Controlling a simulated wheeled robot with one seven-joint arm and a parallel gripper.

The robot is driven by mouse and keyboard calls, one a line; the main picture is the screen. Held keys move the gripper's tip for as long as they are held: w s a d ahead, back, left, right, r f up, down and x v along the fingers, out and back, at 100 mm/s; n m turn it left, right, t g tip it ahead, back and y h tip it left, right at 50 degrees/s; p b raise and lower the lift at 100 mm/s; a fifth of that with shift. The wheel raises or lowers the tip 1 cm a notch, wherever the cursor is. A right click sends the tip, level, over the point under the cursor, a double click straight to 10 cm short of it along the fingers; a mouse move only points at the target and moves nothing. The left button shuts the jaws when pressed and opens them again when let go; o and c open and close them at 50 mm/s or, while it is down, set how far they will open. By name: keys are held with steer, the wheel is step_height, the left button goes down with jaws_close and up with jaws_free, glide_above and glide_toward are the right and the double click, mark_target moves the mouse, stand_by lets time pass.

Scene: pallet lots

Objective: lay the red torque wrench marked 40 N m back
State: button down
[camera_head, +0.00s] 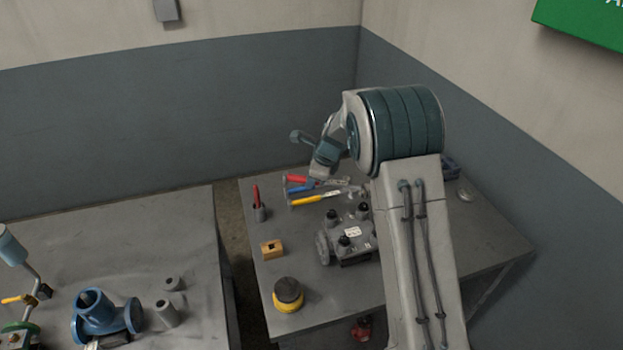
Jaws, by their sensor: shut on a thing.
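Red (297,179), blue (300,188) and yellow (318,199) handled wrenches show close together, side by side, near the back of the right bench. Their markings are too small to read. My gripper (318,180) is at the red-handled wrench, pointing down, and seems shut on it; the fingertips are small and partly merged with the tools. The red wrench is low, beside the blue one; I cannot tell whether it touches the bench. My forearm and elbow hide part of the bench to the right.
A grey valve block (346,240) stands in front of the wrenches. A red-handled tool (255,195) stands in a small holder at left. A wooden block (272,249) and a yellow-black round item (288,294) sit nearer. A gap separates the left bench (130,230).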

steer(key=shift+w+d+f+n+g+y+b, duration=0.3)
steer(key=shift+w+f+n+b, duration=0.75)
steer(key=shift+f, duration=1.75)
steer(key=shift+w+d+f+n+g+y+b, duration=0.1)
steer(key=shift+w+d+f+n+g+b, duration=0.7)
steer(key=shift+f, duration=2.05)
steer(key=shift+w+a+f+n+t+y+b, duration=0.15)
steer(key=shift+w+f+n+b, duration=0.4)
steer(key=shift+f+n+b, duration=1.55)
steer(key=shift+f+m, duration=1.05)
steer(key=shift+f, duration=0.25)
steer(key=c, duration=1.2)
jaws_free()
